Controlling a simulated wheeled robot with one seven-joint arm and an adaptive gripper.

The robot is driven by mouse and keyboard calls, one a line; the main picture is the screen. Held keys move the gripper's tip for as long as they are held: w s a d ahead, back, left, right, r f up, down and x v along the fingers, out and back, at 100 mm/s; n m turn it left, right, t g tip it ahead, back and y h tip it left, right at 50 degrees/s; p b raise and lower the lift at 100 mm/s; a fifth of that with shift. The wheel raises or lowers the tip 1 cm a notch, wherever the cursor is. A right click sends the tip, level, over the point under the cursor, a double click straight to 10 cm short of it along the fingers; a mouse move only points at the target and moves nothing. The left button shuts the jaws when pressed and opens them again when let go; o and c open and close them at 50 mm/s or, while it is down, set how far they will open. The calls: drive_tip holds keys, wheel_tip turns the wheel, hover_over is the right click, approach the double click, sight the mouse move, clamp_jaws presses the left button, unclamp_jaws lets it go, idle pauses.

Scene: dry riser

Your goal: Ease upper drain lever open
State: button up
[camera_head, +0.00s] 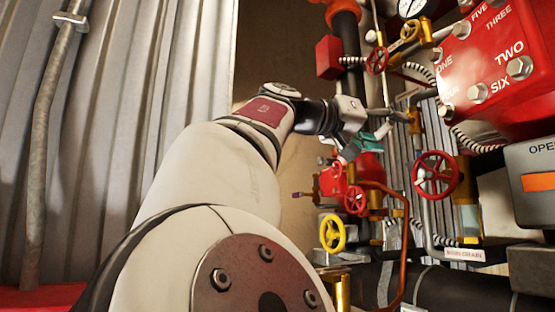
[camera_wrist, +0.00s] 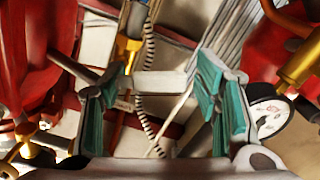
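My gripper (camera_head: 370,138) is at the end of my outstretched arm, among the pipes and valves in the head view. Its teal finger pads stand wide apart in the wrist view (camera_wrist: 162,105). A pale grey bar (camera_wrist: 162,82) crosses between the pads in that view; I cannot tell whether it touches them or is the lever. In the head view a grey lever-like piece (camera_head: 393,114) runs from a brass fitting (camera_head: 414,120) toward my gripper. I cannot confirm that this is the upper drain lever. My gripper partly hides this area.
Red handwheels (camera_head: 435,174) and a yellow handwheel (camera_head: 332,233) crowd the space below and right. A red numbered box (camera_head: 490,65) and a grey box with an orange strip (camera_head: 537,183) stand at the right. A pressure gauge (camera_head: 410,6) is above. Corrugated wall (camera_head: 130,110) is left.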

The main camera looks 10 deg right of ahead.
drive_tip(key=shift+a, duration=0.15)
drive_tip(key=s+a, duration=0.2)
drive_tip(key=a, duration=0.9)
drive_tip(key=shift+s+a, duration=0.15)
drive_tip(key=shift+a, duration=0.15)
